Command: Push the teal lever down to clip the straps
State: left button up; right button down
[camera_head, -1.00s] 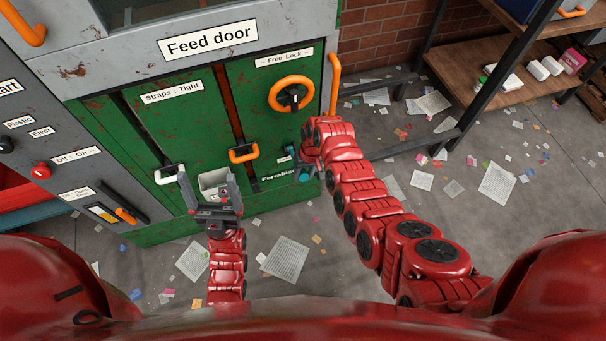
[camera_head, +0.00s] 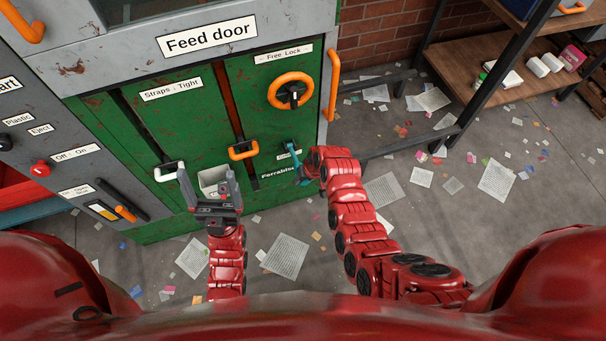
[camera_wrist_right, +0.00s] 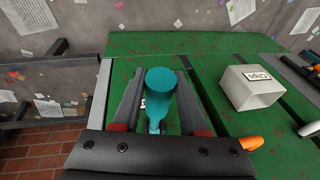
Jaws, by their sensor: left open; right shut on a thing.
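The teal lever (camera_head: 292,147) is on the lower right of the green feed door panel, beside a small label. In the right wrist view the lever's round teal end (camera_wrist_right: 160,82) sits between the two dark fingers of my right gripper (camera_wrist_right: 158,100), which is shut on it. In the head view my right gripper (camera_head: 304,173) is at the lever, mostly hidden by my red wrist. My left gripper (camera_head: 207,178) is open and empty, fingers pointing up, in front of the clips box (camera_head: 211,182). No straps are identifiable.
An orange handwheel (camera_head: 291,91) and an orange door handle (camera_head: 334,86) are above the lever. An orange pull (camera_head: 243,150) and a white pull (camera_head: 168,172) are to its left. A shelf (camera_head: 520,80) stands at the right. Papers litter the floor.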

notch_tip(320, 180, down, 9)
jog(key=w+t+y+b, duration=0.1)
jog(key=t+b, duration=0.4)
jog(key=b, duration=0.7)
jog(key=shift+a+r+n+t+y+b, duration=0.15)
jog(key=shift+n+t+y+b, duration=0.15)
jog(key=shift+t+y, duration=0.15)
jog(key=c, duration=0.8)
grip_release()
jog(key=o, duration=0.4)
jog(key=shift+w, duration=0.1)
jog(key=shift+c, duration=0.2)
jog(key=shift+r, duration=0.1)
